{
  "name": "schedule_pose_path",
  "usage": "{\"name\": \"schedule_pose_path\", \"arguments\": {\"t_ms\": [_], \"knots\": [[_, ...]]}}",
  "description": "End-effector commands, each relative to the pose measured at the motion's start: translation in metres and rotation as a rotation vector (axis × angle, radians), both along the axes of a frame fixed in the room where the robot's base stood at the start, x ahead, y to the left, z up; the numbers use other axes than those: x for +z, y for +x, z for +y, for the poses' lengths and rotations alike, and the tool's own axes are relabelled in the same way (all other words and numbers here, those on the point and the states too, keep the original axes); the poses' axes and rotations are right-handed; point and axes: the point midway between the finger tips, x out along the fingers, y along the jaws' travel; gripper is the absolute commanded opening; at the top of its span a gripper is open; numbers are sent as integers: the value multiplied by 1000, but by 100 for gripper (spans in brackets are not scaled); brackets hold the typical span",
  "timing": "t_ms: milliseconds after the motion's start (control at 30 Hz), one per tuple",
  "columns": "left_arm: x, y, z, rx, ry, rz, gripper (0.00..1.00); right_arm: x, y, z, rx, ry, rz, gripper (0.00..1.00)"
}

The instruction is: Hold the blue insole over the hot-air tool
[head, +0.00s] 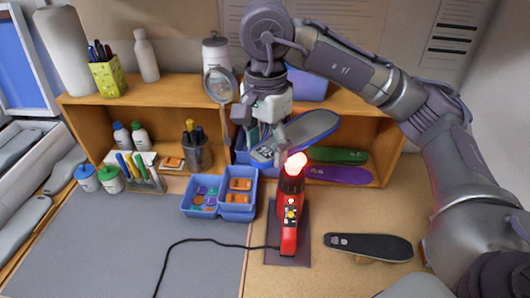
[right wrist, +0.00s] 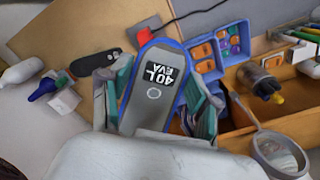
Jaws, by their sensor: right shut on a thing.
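The blue insole (head: 310,128) has a grey face and a blue rim. My right gripper (head: 268,143) is shut on one end of it and holds it tilted in the air. In the right wrist view the insole (right wrist: 150,80), marked "40L EVA", lies between the fingers of the gripper (right wrist: 157,108). The red hot-air tool (head: 290,212) stands on a dark plate (head: 272,252), its tip glowing orange-red. The insole appears just above the glowing tip; the exact gap is hard to tell. In the right wrist view the insole hides most of the tool. My left gripper is not in view.
A black insole (head: 368,246) lies right of the tool. Green (head: 338,155) and purple (head: 338,175) insoles lie in the wooden shelf (head: 385,140) behind. A blue divided tray (head: 240,217) stands left of the tool. A black cable (head: 205,240) crosses the grey mat (head: 110,250), mostly clear.

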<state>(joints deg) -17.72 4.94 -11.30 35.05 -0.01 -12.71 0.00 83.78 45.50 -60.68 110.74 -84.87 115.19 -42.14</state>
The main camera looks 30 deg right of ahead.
Motion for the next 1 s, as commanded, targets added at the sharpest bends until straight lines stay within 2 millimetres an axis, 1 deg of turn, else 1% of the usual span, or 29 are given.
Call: {"name": "schedule_pose_path", "arguments": {"t_ms": [133,267,433,500,700,833,1000], "knots": [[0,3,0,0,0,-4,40,-2,18,-12,-4,1,1,40],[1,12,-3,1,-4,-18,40,-4,34,-21,-4,1,1,40],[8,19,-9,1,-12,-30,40,-5,54,-34,-3,-1,3,40],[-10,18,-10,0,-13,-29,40,-25,54,-33,0,-1,3,40],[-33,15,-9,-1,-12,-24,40,-50,54,-33,0,0,1,40],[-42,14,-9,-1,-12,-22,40,-60,54,-33,0,0,0,40],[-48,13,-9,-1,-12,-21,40,-66,54,-33,0,0,0,40]]}}
